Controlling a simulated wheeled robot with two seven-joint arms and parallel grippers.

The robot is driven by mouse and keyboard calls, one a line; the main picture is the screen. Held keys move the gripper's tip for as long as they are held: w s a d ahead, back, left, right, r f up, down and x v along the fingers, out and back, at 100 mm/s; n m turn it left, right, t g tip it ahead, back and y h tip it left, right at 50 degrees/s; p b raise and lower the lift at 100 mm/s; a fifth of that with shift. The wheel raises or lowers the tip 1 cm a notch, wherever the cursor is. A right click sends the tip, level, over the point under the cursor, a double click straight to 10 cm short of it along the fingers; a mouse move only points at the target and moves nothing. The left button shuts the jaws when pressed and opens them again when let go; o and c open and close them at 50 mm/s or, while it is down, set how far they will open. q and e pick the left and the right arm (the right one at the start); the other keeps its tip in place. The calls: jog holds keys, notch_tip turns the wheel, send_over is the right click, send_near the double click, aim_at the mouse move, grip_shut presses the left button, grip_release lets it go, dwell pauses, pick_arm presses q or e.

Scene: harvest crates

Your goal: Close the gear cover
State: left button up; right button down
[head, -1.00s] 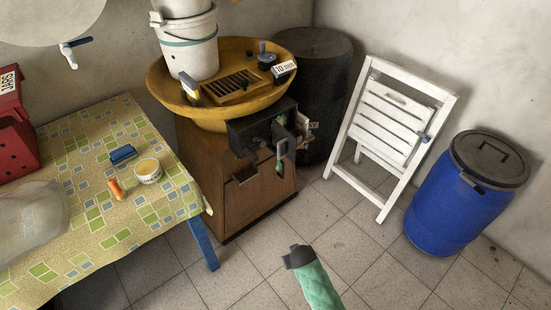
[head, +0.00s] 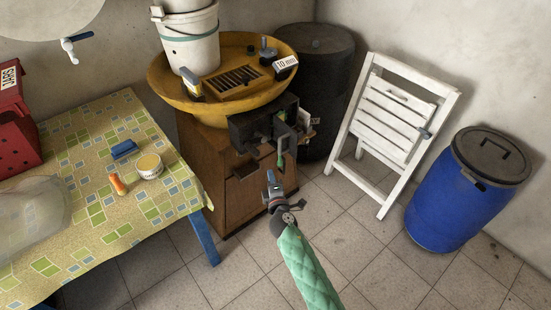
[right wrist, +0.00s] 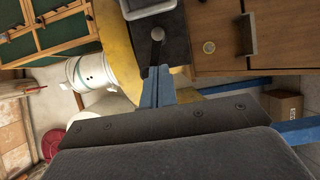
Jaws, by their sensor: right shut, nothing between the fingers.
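A dark gear housing (head: 252,127) is fixed to the front of the wooden cabinet, below the yellow basin. At its right end a grey, frame-like part (head: 286,142) stands out, with a little green showing; it may be the gear cover, but its exact angle is unclear. My right gripper (head: 270,176) is shut and empty, below and in front of the housing, apart from it in the head view. In the right wrist view, the blue fingers (right wrist: 157,82) are together in front of a dark panel (right wrist: 172,42) with a round knob. My left gripper is not in view.
The yellow basin (head: 215,104) holds a white bucket (head: 190,48) and small items. A patterned table (head: 95,205) stands at left. A black drum (head: 322,75), a white folding chair (head: 375,165) and a blue barrel (head: 440,212) stand at right. The tiled floor between is clear.

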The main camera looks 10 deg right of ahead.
aim_at(280, 140)
pick_arm(q)
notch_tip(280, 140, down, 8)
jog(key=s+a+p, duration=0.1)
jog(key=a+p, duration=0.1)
jog(key=p, duration=0.1)
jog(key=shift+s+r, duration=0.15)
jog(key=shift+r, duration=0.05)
pick_arm(e)
jog(key=w+d, duration=0.3)
jog(key=w, duration=0.8)
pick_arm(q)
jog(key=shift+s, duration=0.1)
pick_arm(e)
jog(key=shift+d, duration=0.3)
jog(key=shift+d+n+y, duration=0.25)
jog(key=shift+n+y, duration=0.05)
jog(key=shift+y, duration=0.2)
